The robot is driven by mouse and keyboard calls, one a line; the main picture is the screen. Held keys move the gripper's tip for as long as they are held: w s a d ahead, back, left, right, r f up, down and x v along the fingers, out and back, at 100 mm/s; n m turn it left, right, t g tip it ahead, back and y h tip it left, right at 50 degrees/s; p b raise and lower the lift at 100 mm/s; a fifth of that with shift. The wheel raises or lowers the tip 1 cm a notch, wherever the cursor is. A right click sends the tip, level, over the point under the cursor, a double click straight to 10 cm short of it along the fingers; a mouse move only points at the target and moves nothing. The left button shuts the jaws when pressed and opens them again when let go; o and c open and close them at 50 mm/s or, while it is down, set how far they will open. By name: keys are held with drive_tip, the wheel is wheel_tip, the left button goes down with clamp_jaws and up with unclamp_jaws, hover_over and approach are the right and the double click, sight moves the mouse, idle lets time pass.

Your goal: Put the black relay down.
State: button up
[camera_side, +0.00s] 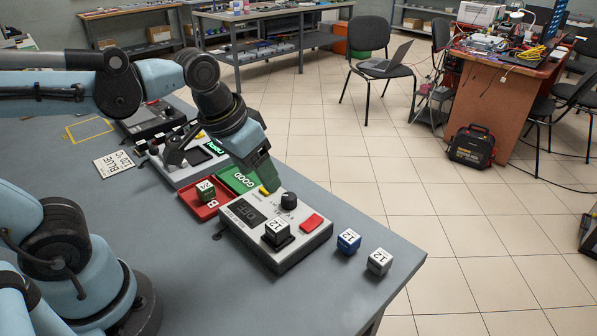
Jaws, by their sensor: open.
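The black relay (277,235), with a white "12" label on top, sits upright on the grey tester (290,255), in front of its black knob. The tester's display reads "OFF". My gripper (268,184) is open and points down, behind the tester and partly in front of the green "GOOD" tray (232,180). It appears apart from the black relay, with no relay visible between its fingers. The fingers are seen from the side and their gap is hard to make out.
A red tray (195,207) holds a green relay (206,191). A blue relay (348,241) and a grey-white relay (379,261) stand right of the tester, near the table edge. Another device (185,172) and a "BLUE" card (114,163) lie left. The front table is clear.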

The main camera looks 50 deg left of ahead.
drive_tip(key=a+t, duration=0.1)
drive_tip(key=a+f+t, duration=0.1)
drive_tip(key=t, duration=0.1)
drive_tip(key=shift+s+a+f, duration=0.2)
drive_tip(key=shift+a, duration=0.2)
